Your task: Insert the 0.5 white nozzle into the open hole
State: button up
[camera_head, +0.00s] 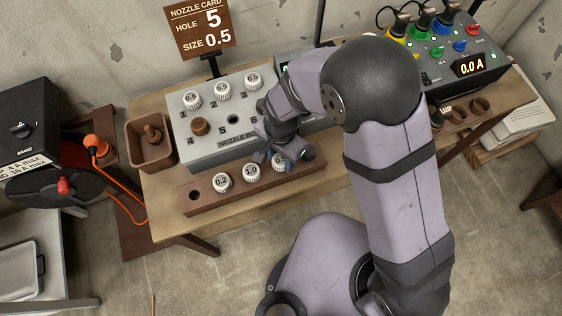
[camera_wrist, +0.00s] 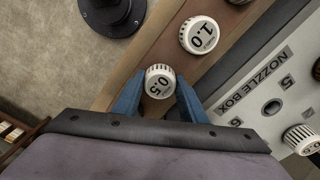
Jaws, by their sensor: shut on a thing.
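The white 0.5 nozzle (camera_head: 279,163) is at the right end of the wooden rack (camera_head: 238,190). My gripper (camera_head: 283,157) is shut on it, partly covering it in the head view. In the wrist view the blue fingers of my gripper (camera_wrist: 159,95) stand on either side of the 0.5 nozzle (camera_wrist: 159,82). I cannot tell whether it is seated in the rack or slightly raised. The open hole 5 (camera_head: 232,119) is a dark opening in the grey nozzle box (camera_head: 205,152); it also shows in the wrist view (camera_wrist: 271,107).
White 0.2 (camera_head: 222,183) and 1.0 (camera_head: 250,172) nozzles stand on the rack. Several white nozzles fill the box's back row, and a brown plug (camera_head: 200,126) sits in hole 4. A card (camera_head: 203,27) reads hole 5, size 0.5. A wooden bin (camera_head: 151,153) stands left.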

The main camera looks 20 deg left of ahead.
jog(key=shift+r+p, duration=2.4)
jog(key=shift+r, duration=0.45)
jog(key=w+a+r+p, duration=0.1)
jog(key=a+r, duration=0.3)
jog(key=a, duration=0.5)
jog(key=w+a+r+p, duration=0.1)
jog(key=w+a+r, duration=0.2)
jog(key=a, duration=0.5)
jog(key=shift+w+a+r, duration=0.35)
jog(key=shift+w, duration=0.5)
jog(key=shift+f, duration=0.1)
jog(key=shift+f+b, duration=1.15)
jog(key=shift+f, duration=0.3)
jog(key=shift+f+b, duration=0.45)
jog(key=shift+f, duration=0.85)
